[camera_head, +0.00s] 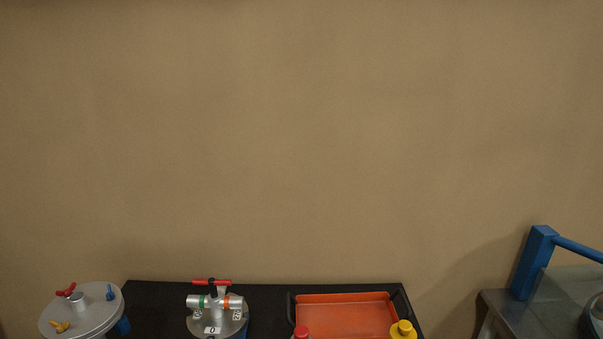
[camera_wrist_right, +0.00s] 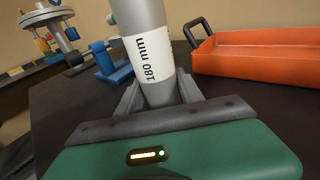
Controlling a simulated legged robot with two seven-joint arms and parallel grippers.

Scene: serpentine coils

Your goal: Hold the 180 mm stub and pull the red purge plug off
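The 180 mm stub (camera_wrist_right: 151,58) is a grey cylinder with a white "180 mm" label in the right wrist view. It rises between the two grey fingers of my right gripper (camera_wrist_right: 160,92), which sit close against its sides. Its upper end is cut off by the top of that view. In the head view a red cap (camera_head: 302,332), which looks like the red purge plug, shows at the bottom edge by the tray's front left corner. Most of what is under it is cut off. My left gripper is in neither view.
An orange tray (camera_head: 347,316) with dark handles lies on the black table (camera_head: 155,296). A yellow-capped thing (camera_head: 403,330) stands at its front right. A silver fixture with a red handle (camera_head: 217,312) is left of it. A round metal stand (camera_head: 84,312) is farther left; a blue-framed bench (camera_head: 534,262) is right.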

